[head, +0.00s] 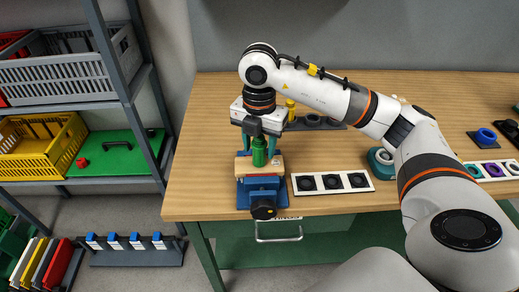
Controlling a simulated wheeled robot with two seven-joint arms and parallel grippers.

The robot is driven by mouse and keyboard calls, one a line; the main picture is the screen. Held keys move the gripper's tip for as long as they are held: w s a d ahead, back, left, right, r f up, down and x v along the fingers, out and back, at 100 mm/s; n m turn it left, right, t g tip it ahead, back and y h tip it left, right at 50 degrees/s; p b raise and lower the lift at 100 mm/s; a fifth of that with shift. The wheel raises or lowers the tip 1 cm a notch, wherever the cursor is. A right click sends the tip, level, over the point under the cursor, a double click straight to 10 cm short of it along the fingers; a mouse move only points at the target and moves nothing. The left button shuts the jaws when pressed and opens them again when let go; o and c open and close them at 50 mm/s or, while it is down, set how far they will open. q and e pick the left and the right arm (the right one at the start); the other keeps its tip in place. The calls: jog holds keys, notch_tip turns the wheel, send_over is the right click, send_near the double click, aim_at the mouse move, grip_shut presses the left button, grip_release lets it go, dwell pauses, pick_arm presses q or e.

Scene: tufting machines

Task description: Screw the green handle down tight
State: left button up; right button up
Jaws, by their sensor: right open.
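The green handle (259,152) stands upright on a wooden block in a blue vise (262,188) near the table's front left edge. My right gripper (260,130) is directly above it, pointing down, with its dark fingers at the handle's top. The gripper is open, and the fingers partly hide the upper end of the handle. I cannot tell whether the fingers touch it. My left gripper is not in view.
A white tray with dark round recesses (332,181) lies right of the vise. A teal round part (381,160) and a coloured-ring tray (494,170) are further right. A yellow piece (290,106) stands behind my gripper. Shelves with crates (70,70) are at left.

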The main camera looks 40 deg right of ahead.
jog(key=n+b, duration=0.1)
jog(key=n, duration=0.3)
jog(key=shift+f, duration=0.1)
jog(key=n+b, duration=0.1)
jog(key=n, duration=0.3)
jog(key=shift+b, duration=0.3)
jog(key=n+b, duration=0.1)
jog(key=n, duration=0.4)
jog(key=n+b, duration=0.1)
jog(key=n, duration=0.3)
